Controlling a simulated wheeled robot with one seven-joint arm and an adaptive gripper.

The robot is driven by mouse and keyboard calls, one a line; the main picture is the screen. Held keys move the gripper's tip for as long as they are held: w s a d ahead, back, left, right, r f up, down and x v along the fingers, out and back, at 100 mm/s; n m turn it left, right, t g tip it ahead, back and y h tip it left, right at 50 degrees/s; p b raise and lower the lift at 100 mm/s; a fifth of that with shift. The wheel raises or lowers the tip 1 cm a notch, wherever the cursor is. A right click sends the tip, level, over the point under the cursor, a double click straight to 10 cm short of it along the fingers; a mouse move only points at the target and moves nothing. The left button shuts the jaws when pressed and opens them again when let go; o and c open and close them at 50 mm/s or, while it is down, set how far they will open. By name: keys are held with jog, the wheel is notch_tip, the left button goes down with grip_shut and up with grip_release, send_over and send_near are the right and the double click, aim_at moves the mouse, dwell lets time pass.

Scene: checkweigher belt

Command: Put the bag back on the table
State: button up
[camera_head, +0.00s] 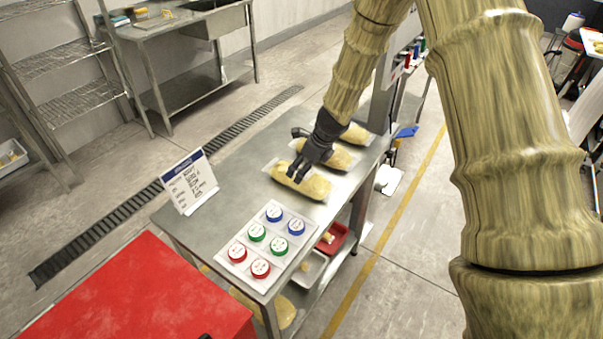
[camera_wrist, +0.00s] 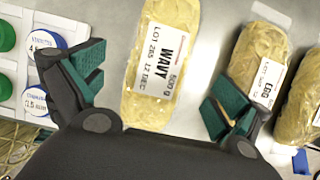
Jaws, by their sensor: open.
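Several clear bags of yellowish food lie in a row on the steel table (camera_head: 225,185). The nearest bag (camera_head: 303,181) lies flat below my gripper (camera_head: 303,170). In the wrist view this bag (camera_wrist: 180,35) carries a white label reading "WAVY" and lies between my gripper's two spread fingers (camera_wrist: 155,92). The fingers are open and hold nothing.
A white tray with red, green and blue round weights (camera_head: 252,261) sits at the table's near end, beside a standing sign (camera_head: 189,182). A red surface (camera_head: 130,300) is at front left. A red bin (camera_head: 332,238) is on the lower shelf. Bare steel lies left of the bags.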

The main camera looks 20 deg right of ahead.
jog(key=shift+b+v, duration=0.3)
jog(key=shift+v, duration=2.75)
